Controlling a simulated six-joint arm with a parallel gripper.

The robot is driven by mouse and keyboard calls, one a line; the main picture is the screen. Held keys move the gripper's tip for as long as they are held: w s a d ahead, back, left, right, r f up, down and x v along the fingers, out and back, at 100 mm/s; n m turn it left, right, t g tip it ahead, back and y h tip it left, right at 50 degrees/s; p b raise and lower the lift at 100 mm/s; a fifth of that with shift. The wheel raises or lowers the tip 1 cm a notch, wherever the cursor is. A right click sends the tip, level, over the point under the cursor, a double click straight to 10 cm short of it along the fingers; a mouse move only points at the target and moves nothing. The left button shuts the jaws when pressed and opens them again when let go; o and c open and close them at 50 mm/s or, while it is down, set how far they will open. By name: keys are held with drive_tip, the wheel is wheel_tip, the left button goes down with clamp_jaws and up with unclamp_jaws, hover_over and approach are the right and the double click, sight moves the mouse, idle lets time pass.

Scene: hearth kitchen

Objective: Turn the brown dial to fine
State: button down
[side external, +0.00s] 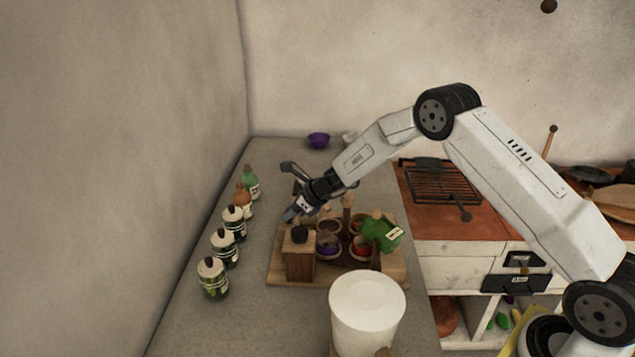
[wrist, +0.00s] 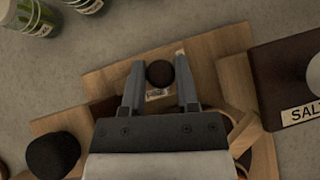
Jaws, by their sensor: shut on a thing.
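The brown dial (wrist: 160,73) is a dark round knob on a light wooden block, seen from above in the wrist view. A small pale label sits just below it, its text too small to read. My gripper (wrist: 160,84) points down with one finger on each side of the dial and is shut on it. I cannot tell which setting the dial is at. In the side view my gripper (side external: 291,213) is at the back left of the wooden board, and the dial cannot be made out there.
A wooden block with a black knob (side external: 299,234) stands close in front. Several jars and bottles (side external: 226,248) line the left. A white canister (side external: 367,310) stands in front. A SALT-labelled block (wrist: 280,85) is at right.

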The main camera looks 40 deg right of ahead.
drive_tip(key=shift+c, duration=1.8)
unclamp_jaws()
drive_tip(key=shift+s+r, duration=0.1)
drive_tip(key=v, duration=0.7)
drive_tip(key=shift+s+d+r, duration=0.15)
drive_tip(key=shift+d+r, duration=0.05)
drive_tip(key=shift+r, duration=0.1)
drive_tip(key=s+a+r+n+g+h, duration=0.1)
drive_tip(key=s+r+n+g+h, duration=0.1)
drive_tip(key=s+n, duration=1.2)
drive_tip(key=s+a+r+n+g+h, duration=0.1)
drive_tip(key=s+a+n+g+h, duration=0.1)
drive_tip(key=s+n, duration=1.3)
drive_tip(key=shift+s+r+g+h, duration=0.4)
drive_tip(key=shift+s+g+h, duration=0.1)
drive_tip(key=shift+s, duration=0.45)
